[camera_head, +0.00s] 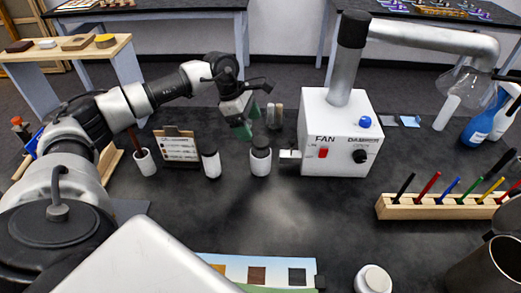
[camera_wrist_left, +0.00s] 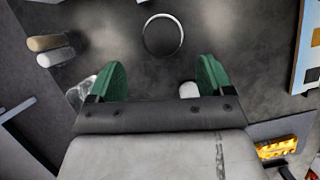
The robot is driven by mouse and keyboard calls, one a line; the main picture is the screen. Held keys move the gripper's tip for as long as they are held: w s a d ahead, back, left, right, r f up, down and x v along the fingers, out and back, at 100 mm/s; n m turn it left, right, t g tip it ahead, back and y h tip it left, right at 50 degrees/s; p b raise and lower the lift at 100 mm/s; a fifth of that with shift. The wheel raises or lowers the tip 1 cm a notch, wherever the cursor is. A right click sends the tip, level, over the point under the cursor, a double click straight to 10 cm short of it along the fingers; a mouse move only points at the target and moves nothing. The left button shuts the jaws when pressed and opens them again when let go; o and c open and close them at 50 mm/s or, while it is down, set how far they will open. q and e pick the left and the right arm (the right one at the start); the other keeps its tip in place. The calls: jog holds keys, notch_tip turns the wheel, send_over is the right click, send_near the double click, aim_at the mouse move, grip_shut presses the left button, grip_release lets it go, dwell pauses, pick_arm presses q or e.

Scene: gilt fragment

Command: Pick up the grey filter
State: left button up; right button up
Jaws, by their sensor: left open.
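The grey filter (camera_head: 270,116) appears to be one of these. In the left wrist view the pair lies at the upper left, with the paler grey cylinder (camera_wrist_left: 55,57) beside the tan cylinder (camera_wrist_left: 46,42). My left gripper (camera_head: 241,128) has green fingers and hovers just left of the pair in the head view. In the left wrist view the fingers (camera_wrist_left: 161,76) are apart, with nothing held. My right gripper is out of view.
The fan box (camera_head: 338,137) stands right of the gripper. A pen rack (camera_head: 440,208) is at right. The table's centre front is clear.

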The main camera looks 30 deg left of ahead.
aim_at(260, 141)
pick_arm(q)
jog(key=shift+x, duration=0.85)
jog(key=shift+w+d+f+p, duration=0.1)
jog(key=shift+d+f+p, duration=0.15)
jog(key=shift+p, duration=0.15)
jog(key=p+x, duration=0.1)
jog(key=x, duration=0.2)
jog(key=shift+d+f+p, duration=0.2)
jog(key=shift+d+p, duration=0.15)
jog(key=shift+d+f, duration=0.15)
jog(key=shift+f, duration=0.4)
jog(key=c, duration=1.2)
jog(key=shift+c, duration=0.2)
